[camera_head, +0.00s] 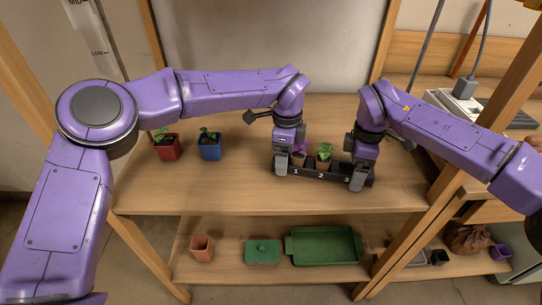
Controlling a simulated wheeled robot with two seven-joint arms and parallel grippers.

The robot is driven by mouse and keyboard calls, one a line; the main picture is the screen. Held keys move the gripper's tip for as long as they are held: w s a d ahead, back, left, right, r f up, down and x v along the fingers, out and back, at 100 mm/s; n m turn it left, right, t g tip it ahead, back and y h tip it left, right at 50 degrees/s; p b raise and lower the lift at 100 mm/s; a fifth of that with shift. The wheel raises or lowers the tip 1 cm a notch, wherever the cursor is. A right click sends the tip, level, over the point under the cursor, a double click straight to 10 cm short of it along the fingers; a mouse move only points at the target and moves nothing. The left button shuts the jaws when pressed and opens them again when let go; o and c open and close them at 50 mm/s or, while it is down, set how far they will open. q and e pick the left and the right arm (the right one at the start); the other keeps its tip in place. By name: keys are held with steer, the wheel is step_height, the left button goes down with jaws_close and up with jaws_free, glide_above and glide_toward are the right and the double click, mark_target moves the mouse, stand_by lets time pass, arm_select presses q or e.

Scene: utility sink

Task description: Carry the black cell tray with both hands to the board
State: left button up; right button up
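The black cell tray (325,175) is at the right part of the upper wooden board (230,185), with cells marked 1, 2 and 3 along its front. A pot with a purple plant (299,153) is in cell 1 and a pot with a green plant (323,157) is in cell 2. Cell 3 looks empty. My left gripper (281,167) is at the tray's left end and my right gripper (357,182) is at its right end. Both point down and appear shut on the end walls. I cannot tell whether the tray touches the board.
A red pot (168,152) and a blue pot (209,152), both with plants, stand at the left on the upper board. The lower shelf holds a terracotta pot (202,248), a green lidded box (262,252) and a green tray (325,247). Wooden posts flank the shelf.

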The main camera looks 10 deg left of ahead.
arm_select(q)
step_height(320, 180, up, 12)
arm_select(e)
step_height(320, 180, up, 12)
stand_by(0.5)
stand_by(0.4)
